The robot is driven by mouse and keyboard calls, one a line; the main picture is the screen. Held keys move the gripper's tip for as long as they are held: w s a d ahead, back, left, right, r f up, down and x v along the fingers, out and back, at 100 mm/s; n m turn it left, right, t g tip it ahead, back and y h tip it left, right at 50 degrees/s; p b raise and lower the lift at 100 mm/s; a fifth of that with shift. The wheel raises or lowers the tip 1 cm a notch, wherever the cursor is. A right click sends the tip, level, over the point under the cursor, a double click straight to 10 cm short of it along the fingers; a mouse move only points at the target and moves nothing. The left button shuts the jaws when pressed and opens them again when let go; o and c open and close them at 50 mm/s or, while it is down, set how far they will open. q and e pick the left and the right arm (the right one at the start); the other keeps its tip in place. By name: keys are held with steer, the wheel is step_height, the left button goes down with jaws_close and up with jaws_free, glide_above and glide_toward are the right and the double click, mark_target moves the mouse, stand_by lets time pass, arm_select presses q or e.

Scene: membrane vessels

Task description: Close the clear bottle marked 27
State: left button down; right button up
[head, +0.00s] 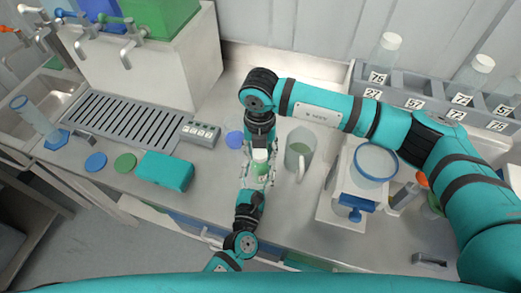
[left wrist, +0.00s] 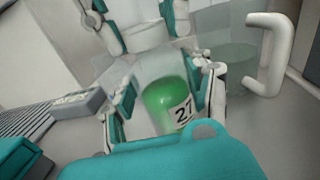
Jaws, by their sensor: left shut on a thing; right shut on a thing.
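The clear bottle marked 27 (left wrist: 168,100) holds green liquid and stands between the two arms; it also shows in the head view (head: 261,172). My left gripper (head: 257,180) is shut around its body, with a finger on each side in the left wrist view (left wrist: 160,92). A white cap (left wrist: 146,36) is at the bottle's top, also seen in the head view (head: 260,155). My right gripper (head: 260,150) comes from above and is shut on the cap. Whether the cap is seated on the neck cannot be told.
A clear jug (head: 299,152) with a white handle stands close right of the bottle. Farther right is a white stand (head: 340,190) with a blue-rimmed dish (head: 376,162). A teal box (head: 165,171) and a grey button panel (head: 201,132) lie left. A numbered rack (head: 430,105) stands at back right.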

steer(key=o, duration=0.8)
step_height(320, 180, up, 12)
steer(key=shift+r, duration=0.1)
arm_select(q)
steer(key=shift+c, duration=2.2)
jaws_free()
steer(key=v, duration=1.2)
